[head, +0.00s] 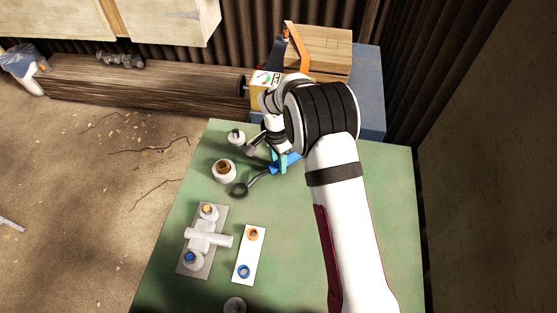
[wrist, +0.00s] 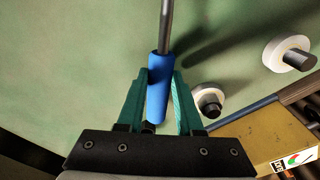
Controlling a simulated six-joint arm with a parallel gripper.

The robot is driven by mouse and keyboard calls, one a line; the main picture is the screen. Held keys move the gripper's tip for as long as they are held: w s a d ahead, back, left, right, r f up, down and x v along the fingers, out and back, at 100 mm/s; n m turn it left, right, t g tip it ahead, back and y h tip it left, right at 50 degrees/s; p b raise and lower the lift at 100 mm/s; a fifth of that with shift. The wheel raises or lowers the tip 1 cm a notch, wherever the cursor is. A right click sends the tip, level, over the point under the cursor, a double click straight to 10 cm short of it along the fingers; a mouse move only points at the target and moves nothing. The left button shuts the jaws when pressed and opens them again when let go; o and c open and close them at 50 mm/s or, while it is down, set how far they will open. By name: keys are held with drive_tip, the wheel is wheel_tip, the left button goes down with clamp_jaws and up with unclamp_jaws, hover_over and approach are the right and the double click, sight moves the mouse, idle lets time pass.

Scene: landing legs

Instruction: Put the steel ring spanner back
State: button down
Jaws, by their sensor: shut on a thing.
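The steel ring spanner has a dark ring end (head: 240,189), a grey shaft and a blue handle. My gripper (head: 281,161) has teal fingers and is shut on the blue handle (wrist: 157,95), which also shows in the wrist view between the fingertips (wrist: 160,75). In the head view the ring end points down-left over the green table. In the wrist view the shaft runs up out of the picture, so the ring is hidden there. A dark shadow lies apart from the shaft, so the spanner seems raised off the table.
White round pieces (head: 236,137) and (head: 224,171) stand left of my gripper. A grey plate (head: 188,265) with a white cross-shaped part and a white plate (head: 248,257) with two rings lie nearer. A yellow box (wrist: 245,150) is beside the gripper. A wooden crate (head: 325,47) stands behind.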

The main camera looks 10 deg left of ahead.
sight(277, 163)
drive_tip(key=shift+f, duration=0.1)
drive_tip(key=c, duration=0.6)
unclamp_jaws()
drive_tip(key=shift+o, duration=0.2)
wheel_tip(277, 163, up, 12)
drive_tip(key=s+d+r+n, duration=0.1)
drive_tip(key=s+d+r, duration=0.8)
drive_tip(key=s+d+n+y, duration=0.1)
drive_tip(key=s+d, duration=0.2)
drive_tip(key=s, duration=0.8)
drive_tip(key=s+d+n+y, duration=0.1)
drive_tip(key=s+d, duration=0.2)
drive_tip(key=s, duration=0.8)
drive_tip(key=shift+d+f+g, duration=0.2)
drive_tip(key=shift+d+g, duration=0.1)
drive_tip(key=shift+s, duration=0.1)
